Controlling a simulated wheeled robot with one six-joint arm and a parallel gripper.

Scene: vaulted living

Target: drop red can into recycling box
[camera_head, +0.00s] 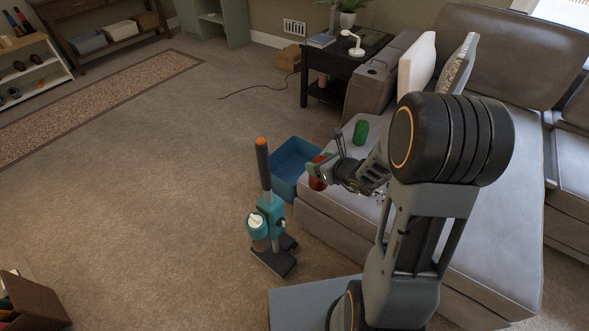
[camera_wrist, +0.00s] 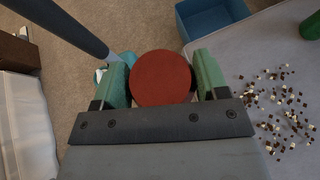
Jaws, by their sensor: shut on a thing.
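The red can (camera_wrist: 160,80) is held between the two green-tipped fingers of my gripper (camera_wrist: 160,86) in the wrist view, with its round red end facing the camera. In the head view my gripper (camera_head: 322,172) is over the left edge of the sofa seat, shut on the red can (camera_head: 316,184), which is partly hidden. The blue recycling box (camera_head: 290,160) stands on the carpet just left of the sofa, beside and beyond my gripper. The box also shows at the top of the wrist view (camera_wrist: 206,20); I see no contents in it.
A teal upright vacuum-like device (camera_head: 266,215) stands on the floor left of the sofa, near the box. A dark side table (camera_head: 335,65) stands behind. Carpet at left is open.

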